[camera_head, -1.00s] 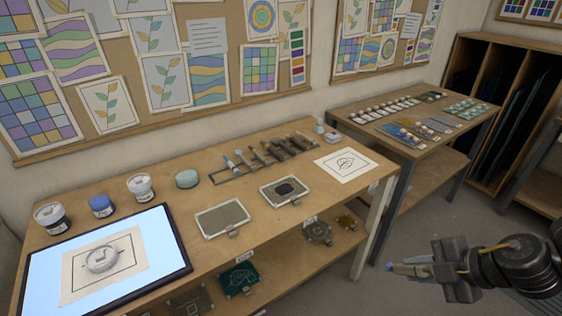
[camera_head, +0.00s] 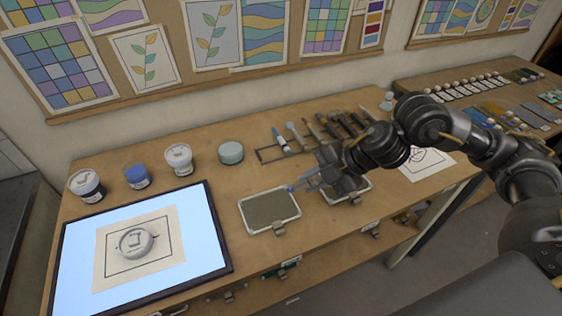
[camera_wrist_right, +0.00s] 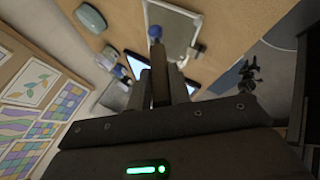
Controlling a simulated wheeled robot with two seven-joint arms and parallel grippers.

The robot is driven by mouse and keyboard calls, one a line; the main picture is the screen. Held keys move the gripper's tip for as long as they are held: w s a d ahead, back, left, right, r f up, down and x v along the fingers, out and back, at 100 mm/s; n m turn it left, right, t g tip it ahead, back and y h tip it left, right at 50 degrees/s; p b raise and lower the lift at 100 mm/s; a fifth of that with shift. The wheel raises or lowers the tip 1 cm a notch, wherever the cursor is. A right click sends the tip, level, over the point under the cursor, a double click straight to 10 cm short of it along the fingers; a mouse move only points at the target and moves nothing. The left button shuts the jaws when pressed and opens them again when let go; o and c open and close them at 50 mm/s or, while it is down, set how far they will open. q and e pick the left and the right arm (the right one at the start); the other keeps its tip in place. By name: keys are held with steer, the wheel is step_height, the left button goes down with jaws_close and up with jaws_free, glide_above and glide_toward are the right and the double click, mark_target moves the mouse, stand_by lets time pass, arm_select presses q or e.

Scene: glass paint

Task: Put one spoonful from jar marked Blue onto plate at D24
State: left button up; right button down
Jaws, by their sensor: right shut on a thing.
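My right gripper (camera_head: 318,179) is shut on a thin tool with a blue tip (camera_head: 290,188). The blue tip is at the upper right edge of a grey plate (camera_head: 268,212) with a pale rim; I cannot tell its height. The wrist view shows the blue tip (camera_wrist_right: 155,32) against the plate (camera_wrist_right: 180,28), beyond my gripper (camera_wrist_right: 160,85). Labels are too small to read. My left gripper is not in view.
A lit panel (camera_head: 205,225) with a drawing lies left of the plate. A round teal container (camera_head: 231,153) and a rack of tools (camera_head: 285,142) stand behind. A second plate (camera_head: 362,183) is partly hidden by my right arm. Another table (camera_head: 450,110) stands at right.

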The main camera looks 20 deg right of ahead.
mark_target(297, 186)
steer(key=w+a+r+g+y+p, duration=0.1)
steer(key=y+p, duration=0.1)
steer(key=w+a+r+g+y+p, duration=0.1)
steer(key=p, duration=0.2)
steer(key=shift+w+a+m+g+y, duration=0.2)
steer(key=shift+a+m+g+y, duration=0.1)
steer(key=shift+m+y, duration=0.1)
steer(key=shift+w+f+y+p, duration=0.15)
steer(key=shift+w+y+p, duration=0.1)
steer(key=shift+y+p, duration=0.15)
steer(key=shift+s+f+b, duration=0.15)
steer(key=shift+f+b, duration=0.35)
step_height(297, 186, down, 4)
steer(key=b, duration=0.3)
steer(key=shift+f+b, duration=0.15)
steer(key=shift+b, duration=0.25)
steer(key=shift+f, duration=0.4)
stand_by(0.4)
